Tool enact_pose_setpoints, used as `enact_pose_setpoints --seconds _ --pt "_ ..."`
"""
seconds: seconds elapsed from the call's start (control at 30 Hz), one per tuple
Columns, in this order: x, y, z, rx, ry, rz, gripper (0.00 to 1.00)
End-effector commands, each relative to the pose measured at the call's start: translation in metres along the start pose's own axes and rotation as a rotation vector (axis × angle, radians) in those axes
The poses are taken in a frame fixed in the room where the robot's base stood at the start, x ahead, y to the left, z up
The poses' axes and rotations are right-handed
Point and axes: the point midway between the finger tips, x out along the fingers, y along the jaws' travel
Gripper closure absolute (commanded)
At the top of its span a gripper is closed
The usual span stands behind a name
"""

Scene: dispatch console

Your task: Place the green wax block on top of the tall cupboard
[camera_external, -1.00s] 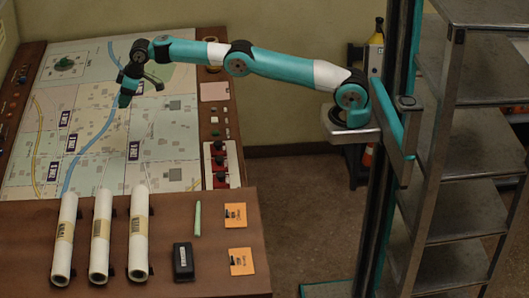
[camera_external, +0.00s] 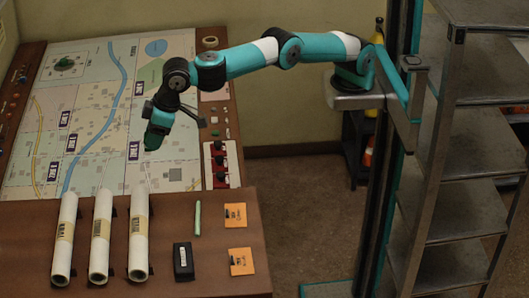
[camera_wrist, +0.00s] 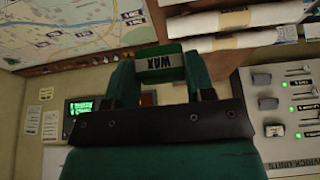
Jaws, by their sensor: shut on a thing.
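The green wax block (camera_wrist: 160,66), with a white label reading WAX, is between the two fingertips of my gripper (camera_wrist: 158,76) in the wrist view. My gripper is shut on it. In the external view my gripper (camera_external: 154,140) hangs over the map board, and the block is hard to make out at its dark green tip. No tall cupboard can be made out for sure in either view.
A map table (camera_external: 100,170) lies under my gripper. Several white rolls (camera_external: 102,235), a green stick (camera_external: 198,219), a black box (camera_external: 183,262) and orange packets (camera_external: 242,262) lie on the brown desk. An open metal shelf rack (camera_external: 470,165) stands at the right.

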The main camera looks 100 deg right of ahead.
Motion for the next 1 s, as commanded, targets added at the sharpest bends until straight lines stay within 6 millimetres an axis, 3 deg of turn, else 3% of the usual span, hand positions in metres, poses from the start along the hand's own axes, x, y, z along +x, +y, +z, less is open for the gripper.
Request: enact_pose_setpoints --seconds 0.03,0.1,0.27,0.8,1.0 --pt "-0.013 -0.013 0.007 -0.005 0.000 -0.003 0.74" --pt "-0.022 -0.025 0.015 -0.005 -0.001 -0.004 0.74" --pt "-0.027 -0.038 0.028 -0.005 -0.001 -0.005 0.74" --pt "0.083 -0.038 0.075 -0.006 -0.004 -0.004 0.74" --pt "0.109 -0.038 0.085 -0.006 -0.002 -0.005 0.74"
